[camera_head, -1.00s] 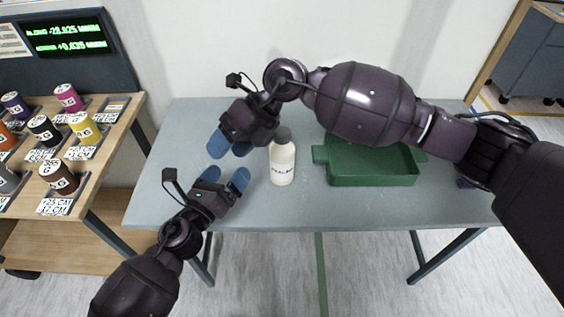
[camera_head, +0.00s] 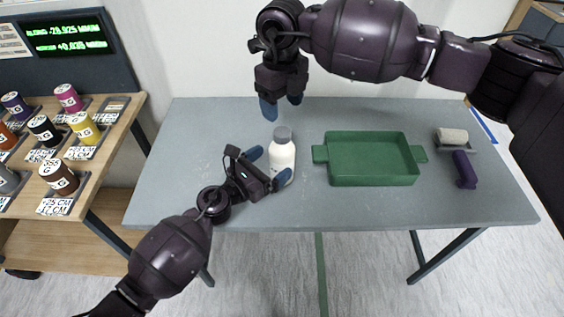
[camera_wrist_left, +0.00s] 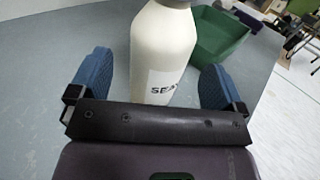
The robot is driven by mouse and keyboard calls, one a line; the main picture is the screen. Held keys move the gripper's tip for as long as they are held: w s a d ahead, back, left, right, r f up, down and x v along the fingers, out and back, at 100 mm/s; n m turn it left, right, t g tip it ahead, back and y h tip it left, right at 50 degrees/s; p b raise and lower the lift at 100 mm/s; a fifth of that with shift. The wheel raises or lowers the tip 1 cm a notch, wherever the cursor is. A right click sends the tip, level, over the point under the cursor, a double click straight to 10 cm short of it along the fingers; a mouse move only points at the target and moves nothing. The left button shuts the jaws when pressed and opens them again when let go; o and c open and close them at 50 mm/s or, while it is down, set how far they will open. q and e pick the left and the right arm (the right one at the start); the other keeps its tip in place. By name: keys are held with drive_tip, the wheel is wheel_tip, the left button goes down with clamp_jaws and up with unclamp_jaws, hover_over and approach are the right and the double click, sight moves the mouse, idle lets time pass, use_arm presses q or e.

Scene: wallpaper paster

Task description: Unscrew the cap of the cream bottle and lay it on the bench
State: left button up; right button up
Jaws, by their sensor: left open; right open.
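The cream bottle (camera_head: 282,162) stands upright on the grey bench (camera_head: 200,130), with its grey cap (camera_head: 282,134) on top. My left gripper (camera_head: 268,166) is open, low beside the bottle, with its blue fingers on either side of the body. In the left wrist view the bottle (camera_wrist_left: 162,50) stands between the two open fingers (camera_wrist_left: 158,85), with a gap on each side; its cap is mostly cut off at the top. My right gripper (camera_head: 282,106) is open and empty, pointing down above and behind the cap, apart from it.
A green tray (camera_head: 372,181) with side handles stands right of the bottle. A white roller (camera_head: 452,136) and a purple-handled item (camera_head: 464,170) lie at the bench's right. A wooden shelf with several labelled spools (camera_head: 60,178) is at the left. The bench's left part is clear.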

sight(273, 162)
use_arm(q)
drive_tip(key=shift+x, duration=2.05)
